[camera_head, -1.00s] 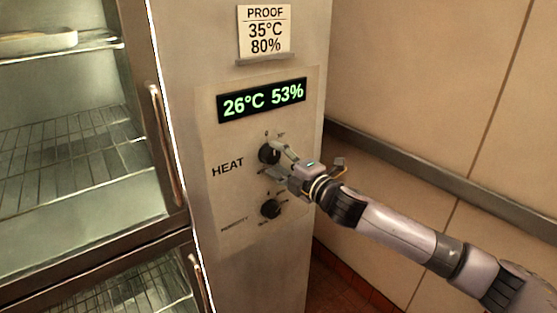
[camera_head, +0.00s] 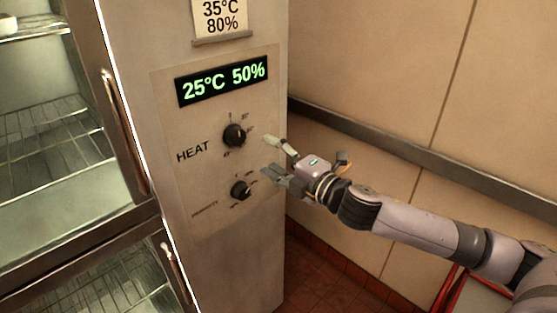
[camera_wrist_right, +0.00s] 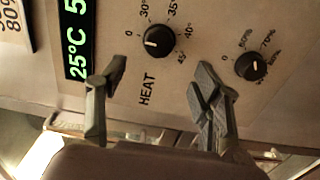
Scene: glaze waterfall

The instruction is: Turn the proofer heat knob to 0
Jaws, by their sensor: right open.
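The black heat knob (camera_head: 234,135) is on the proofer's control panel (camera_head: 165,110), beside the word HEAT. In the right wrist view the knob (camera_wrist_right: 159,40) has its pale mark on the left side, toward the printed 0. My right gripper (camera_head: 267,155) is open and empty, to the right of the knob and apart from it. In the right wrist view its two fingers (camera_wrist_right: 158,76) are spread, with bare panel between them. The green display (camera_head: 224,80) reads 25°C 50%. My left gripper is out of view.
The black humidity knob (camera_head: 240,190) is below the heat knob, close to my lower finger in the head view. A card (camera_head: 221,18) is above the display. Glass doors with handles (camera_head: 124,135) are at left. A wall with a grey rail (camera_head: 400,150) is at right.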

